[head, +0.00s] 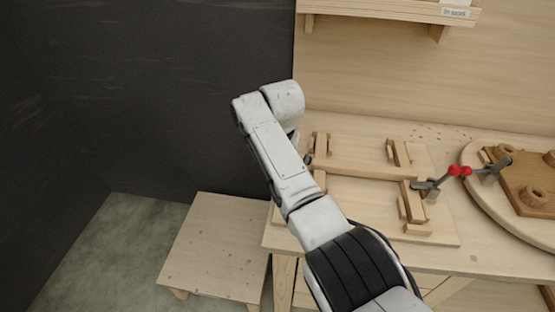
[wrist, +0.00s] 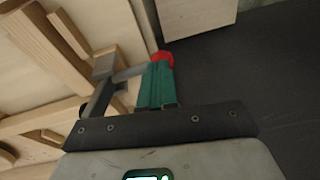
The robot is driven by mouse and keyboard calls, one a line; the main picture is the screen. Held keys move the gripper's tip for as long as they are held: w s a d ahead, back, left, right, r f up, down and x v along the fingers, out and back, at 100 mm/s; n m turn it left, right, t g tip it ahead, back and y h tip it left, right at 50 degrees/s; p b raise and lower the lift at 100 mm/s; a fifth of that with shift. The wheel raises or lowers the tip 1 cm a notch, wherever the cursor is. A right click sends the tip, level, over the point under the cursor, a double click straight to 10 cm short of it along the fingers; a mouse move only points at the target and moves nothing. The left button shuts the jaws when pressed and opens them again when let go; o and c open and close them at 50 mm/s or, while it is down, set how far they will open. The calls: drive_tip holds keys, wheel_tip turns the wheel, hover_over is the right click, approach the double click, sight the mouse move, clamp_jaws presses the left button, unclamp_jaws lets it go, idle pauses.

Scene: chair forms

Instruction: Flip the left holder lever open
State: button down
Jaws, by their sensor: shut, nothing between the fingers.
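In the wrist view, a grey metal holder lever (wrist: 128,74) runs from its clamp (wrist: 100,92) toward a red knob (wrist: 162,58). My gripper (wrist: 158,66) has green fingers, shut with nothing between them. Their tips lie at the red knob; I cannot tell whether they touch it. Another holder lever (head: 432,184) with a red knob (head: 453,170) stands at the fixture's right end.
A round wooden turntable (head: 475,195) at the right carries another red-knobbed clamp (head: 490,172) and a brown form (head: 530,185). A shelf (head: 385,12) hangs above. A low wooden stool (head: 215,245) stands left of the bench. A dark wall (head: 150,90) fills the left.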

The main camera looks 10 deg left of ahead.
drive_tip(key=shift+a+f, duration=0.1)
idle(0.5)
drive_tip(key=a+p+v, duration=0.1)
drive_tip(key=p+v, duration=0.1)
drive_tip(key=v, duration=1.1)
drive_tip(key=shift+d+r, duration=0.2)
drive_tip(key=shift+r, duration=0.15)
